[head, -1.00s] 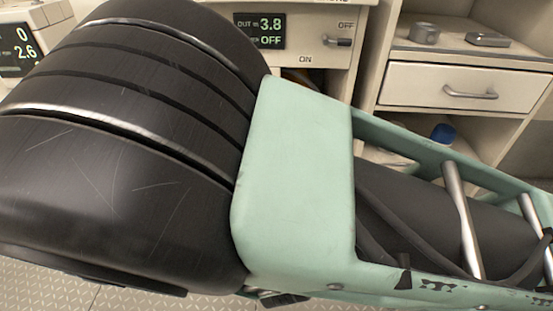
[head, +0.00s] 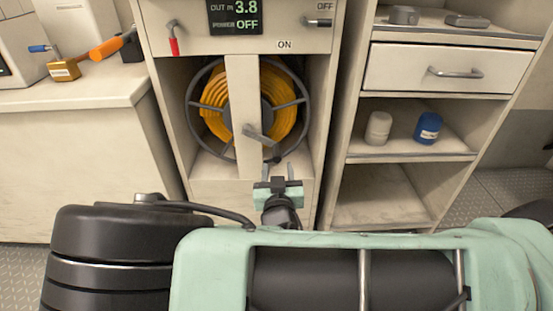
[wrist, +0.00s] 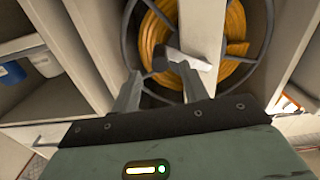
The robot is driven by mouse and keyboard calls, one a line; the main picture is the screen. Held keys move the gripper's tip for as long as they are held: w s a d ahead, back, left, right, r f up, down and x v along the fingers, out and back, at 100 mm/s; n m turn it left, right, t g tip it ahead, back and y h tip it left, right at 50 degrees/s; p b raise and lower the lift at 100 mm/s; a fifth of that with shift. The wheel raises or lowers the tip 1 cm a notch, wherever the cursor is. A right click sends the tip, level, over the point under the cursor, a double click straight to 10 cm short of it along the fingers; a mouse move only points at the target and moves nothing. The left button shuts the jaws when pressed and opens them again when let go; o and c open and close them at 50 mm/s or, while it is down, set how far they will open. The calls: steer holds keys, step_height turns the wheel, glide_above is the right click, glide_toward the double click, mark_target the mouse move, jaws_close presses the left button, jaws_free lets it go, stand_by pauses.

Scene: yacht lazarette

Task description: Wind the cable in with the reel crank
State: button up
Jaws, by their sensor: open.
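The cable reel (head: 296,90) stands upright in an open cabinet bay, with orange cable (head: 281,98) coiled on it behind a pale upright post (head: 240,95). A grey crank (head: 258,133) is on the front of the post, its arm slanting down to the right. My gripper (head: 278,170) is open just below and in front of the crank. In the wrist view, the crank (wrist: 188,58) shows beyond my fingers (wrist: 160,88), close to the right one; I cannot tell whether they touch. The display (head: 235,15) above reads out 3.8 m and power OFF.
A red-tipped lever (head: 174,40) and a power switch (head: 318,22) flank the display. To the right are a drawer (head: 450,72) and shelves with a white jar (head: 378,128) and blue jar (head: 428,128). A counter (head: 70,105) with tools stands left.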

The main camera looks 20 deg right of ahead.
mark_target(277, 157)
steer(key=b+x, duration=0.1)
steer(key=x, duration=0.5)
steer(key=shift+w, duration=0.2)
jaws_close()
